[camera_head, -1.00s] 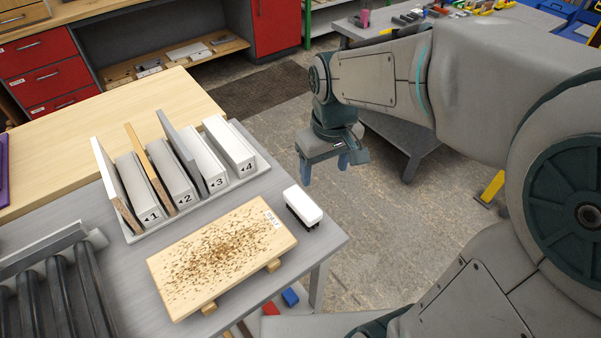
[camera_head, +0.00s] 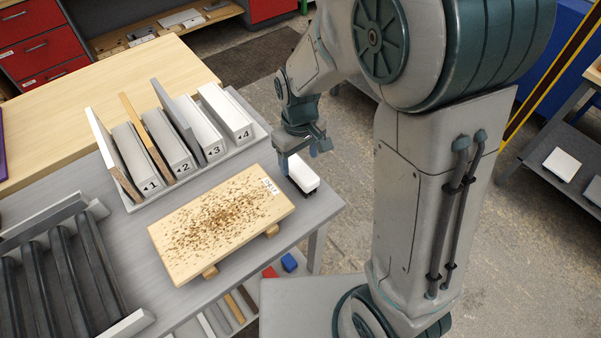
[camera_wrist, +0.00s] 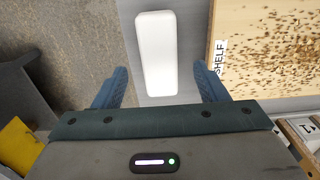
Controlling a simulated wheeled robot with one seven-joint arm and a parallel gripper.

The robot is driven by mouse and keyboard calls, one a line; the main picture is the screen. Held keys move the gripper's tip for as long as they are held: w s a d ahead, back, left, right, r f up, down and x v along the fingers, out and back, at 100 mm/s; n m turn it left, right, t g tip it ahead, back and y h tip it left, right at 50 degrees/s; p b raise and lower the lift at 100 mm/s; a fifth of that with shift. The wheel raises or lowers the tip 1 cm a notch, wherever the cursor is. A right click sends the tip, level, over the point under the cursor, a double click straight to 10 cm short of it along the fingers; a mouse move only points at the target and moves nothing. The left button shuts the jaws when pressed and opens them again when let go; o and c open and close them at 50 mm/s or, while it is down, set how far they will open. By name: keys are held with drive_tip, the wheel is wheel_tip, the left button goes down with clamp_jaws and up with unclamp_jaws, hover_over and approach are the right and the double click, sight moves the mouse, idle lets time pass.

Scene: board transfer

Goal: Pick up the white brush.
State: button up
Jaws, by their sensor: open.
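The white brush (camera_head: 303,174) has a white top over a dark base and lies on the grey table near its right edge, just right of the speckled wooden board. In the wrist view the white brush (camera_wrist: 156,52) lies ahead of the fingertips, roughly centred between them. My gripper (camera_head: 298,153) is above and beside the brush in the head view, partly covering its far end. In the wrist view my gripper (camera_wrist: 161,88) is open and empty, with its two blue fingers apart. The brush's base is hidden from above.
The speckled wooden board (camera_head: 218,228) rests on feet beside the brush. Behind it stands a rack (camera_head: 262,134) with numbered slots and upright panels. Rollers (camera_head: 75,285) are at the left. The floor (camera_head: 350,200) lies beyond the table's right edge.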

sight(299, 167)
drive_tip(key=shift+w+f+p, duration=0.1)
drive_tip(key=shift+f+p, duration=0.25)
drive_tip(key=shift+f, duration=2)
drive_tip(key=shift+c, duration=0.3)
drive_tip(key=c, duration=1.1)
drive_tip(key=shift+r, duration=0.45)
wheel_tip(299, 167, up, 4)
drive_tip(key=shift+d+f+b, duration=0.1)
drive_tip(key=shift+f+b, duration=0.1)
drive_tip(key=shift+b, duration=0.2)
drive_tip(key=s+d+r, duration=0.2)
drive_tip(key=s, duration=0.1)
drive_tip(key=s+d+r, duration=0.2)
drive_tip(key=s, duration=0.1)
drive_tip(key=s+d+r+b, duration=0.1)
drive_tip(key=s+d+r, duration=0.1)
drive_tip(key=s, duration=0.1)
drive_tip(key=shift+s+d+r, duration=0.1)
drive_tip(key=shift+s+r, duration=0.2)
drive_tip(key=shift+s, duration=0.1)
